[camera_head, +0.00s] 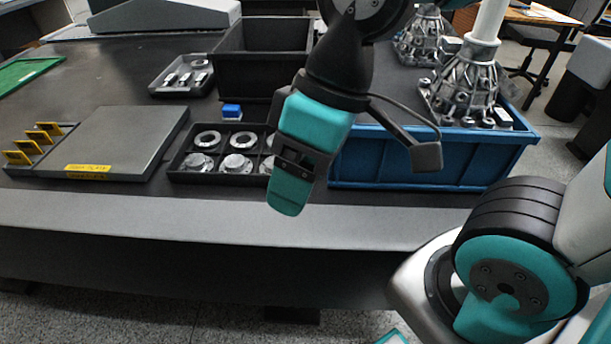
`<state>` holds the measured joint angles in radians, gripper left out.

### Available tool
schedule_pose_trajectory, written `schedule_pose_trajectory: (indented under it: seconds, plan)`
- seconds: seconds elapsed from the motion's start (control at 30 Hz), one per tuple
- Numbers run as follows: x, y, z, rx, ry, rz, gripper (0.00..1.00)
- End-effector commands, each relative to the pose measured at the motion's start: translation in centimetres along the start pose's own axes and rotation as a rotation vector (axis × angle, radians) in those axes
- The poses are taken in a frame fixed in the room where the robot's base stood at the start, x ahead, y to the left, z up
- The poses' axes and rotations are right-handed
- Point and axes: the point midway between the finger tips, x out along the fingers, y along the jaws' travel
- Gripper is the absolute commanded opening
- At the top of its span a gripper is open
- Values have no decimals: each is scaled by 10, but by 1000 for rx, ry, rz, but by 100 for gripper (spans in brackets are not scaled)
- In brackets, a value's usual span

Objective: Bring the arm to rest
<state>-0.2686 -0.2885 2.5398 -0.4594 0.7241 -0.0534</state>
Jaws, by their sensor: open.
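My gripper (292,190) hangs down from my arm in the middle of the picture, in front of the right part of a black parts tray (184,178). Its teal body is seen from the side, so the gap between the fingers hardly shows. It is open, and I see nothing held in it. The gripper covers the right end of the tray. I cannot tell how high it is above the table. Part of my arm also shows at the lower right.
A blue bin (400,160) with metal castings (465,85) stands right of my gripper. A black bin (262,75) stands behind. A grey plate (110,140), small tray (183,75) and blue block (231,112) lie left. The table's front edge (200,213) is clear.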

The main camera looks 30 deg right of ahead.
Motion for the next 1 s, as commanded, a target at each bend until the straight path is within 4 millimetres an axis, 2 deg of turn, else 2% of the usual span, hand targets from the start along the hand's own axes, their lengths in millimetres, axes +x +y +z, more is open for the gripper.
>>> schedule_pose_trajectory:
  seconds: [0.1,0.37,0.47,0.57,0.9,1.0]
  plan:
    - [0,-7,9,40,-7,-16,67]
    - [-1,-7,8,44,-6,-16,67]
    - [-9,-9,6,43,-6,-16,67]
    - [-28,-14,1,43,-6,-15,67]
    - [-126,-42,-22,42,-5,-15,67]
    - [-139,-46,-25,42,-5,-15,67]
